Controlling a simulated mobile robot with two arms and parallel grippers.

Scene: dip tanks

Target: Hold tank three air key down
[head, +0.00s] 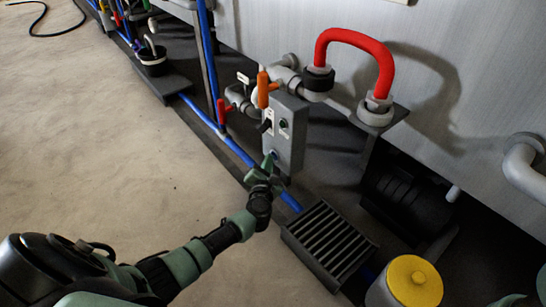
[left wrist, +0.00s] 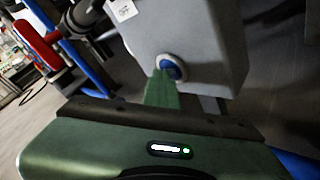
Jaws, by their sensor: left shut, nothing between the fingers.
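A grey control box (head: 286,132) stands on a post beside the tank wall, with a black switch and a small dark round fitting on its face. Low on it is a round blue button in a pale ring, which shows clearly in the left wrist view (left wrist: 176,70). No lettering tells me whether it is the air key. My left gripper (head: 269,164) is shut and empty, its fingertips at the blue button. In the left wrist view the green fingers (left wrist: 161,90) overlap the button's lower left part. I cannot tell whether the button is pressed in.
A red-handled valve (head: 223,109) and an orange handle (head: 263,90) sit left of and above the box. A red hose (head: 354,36) arches above right. A slatted grate (head: 328,243) and a yellow-topped canister (head: 413,281) are lower right.

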